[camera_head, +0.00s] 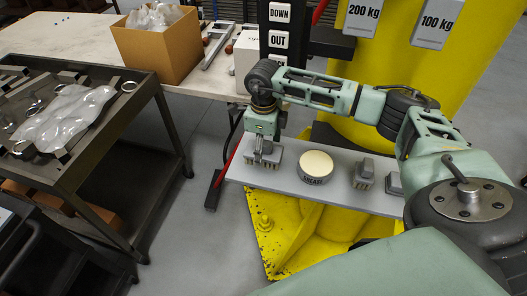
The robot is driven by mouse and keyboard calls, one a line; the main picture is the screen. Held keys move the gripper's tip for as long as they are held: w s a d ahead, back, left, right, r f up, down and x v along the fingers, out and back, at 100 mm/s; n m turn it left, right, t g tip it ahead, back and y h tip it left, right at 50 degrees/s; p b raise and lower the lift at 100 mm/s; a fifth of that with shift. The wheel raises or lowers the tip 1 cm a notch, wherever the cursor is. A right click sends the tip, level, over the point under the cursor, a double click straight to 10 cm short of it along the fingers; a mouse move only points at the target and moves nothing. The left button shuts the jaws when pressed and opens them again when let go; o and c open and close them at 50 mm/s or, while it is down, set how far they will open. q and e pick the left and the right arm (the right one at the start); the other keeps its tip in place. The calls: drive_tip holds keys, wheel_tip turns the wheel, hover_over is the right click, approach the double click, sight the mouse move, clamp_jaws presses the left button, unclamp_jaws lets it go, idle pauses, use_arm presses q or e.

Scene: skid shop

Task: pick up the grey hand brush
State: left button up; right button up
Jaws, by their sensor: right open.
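A grey block-like thing with tan bristle-like marks along its lower edge, which looks like the grey hand brush (276,159), sits at the left end of a narrow grey shelf (336,193). My right gripper (262,157) points down at it, with its fingers open and overlapping it in the picture. I cannot tell whether the fingers touch it. The gripper hides part of it. Another small grey thing with similar marks (364,177) stands further right on the shelf. My left gripper is not in view.
A round tin with a cream top (316,168) stands right of the brush. A grey item (394,184) is partly hidden by my right arm. A yellow post (395,70) rises behind the shelf. A dark cart (137,103) and a bench with a cardboard box (160,52) are left.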

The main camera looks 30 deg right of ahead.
drive_tip(key=shift+c, duration=0.4)
drive_tip(key=c, duration=1.3)
drive_tip(key=shift+c, duration=0.2)
drive_tip(key=shift+r, duration=0.15)
drive_tip(key=shift+r+b, duration=0.45)
drive_tip(key=shift+r, duration=0.15)
drive_tip(key=r, duration=0.2)
drive_tip(key=b, duration=0.1)
drive_tip(key=shift+s+r, duration=0.25)
drive_tip(key=shift+r, duration=0.15)
drive_tip(key=s+a+r+b, duration=0.2)
drive_tip(key=s+r, duration=0.4)
drive_tip(key=s, duration=0.5)
drive_tip(key=shift+a+r+b, duration=0.15)
drive_tip(key=shift+r+b, duration=0.25)
drive_tip(key=shift+b, duration=0.1)
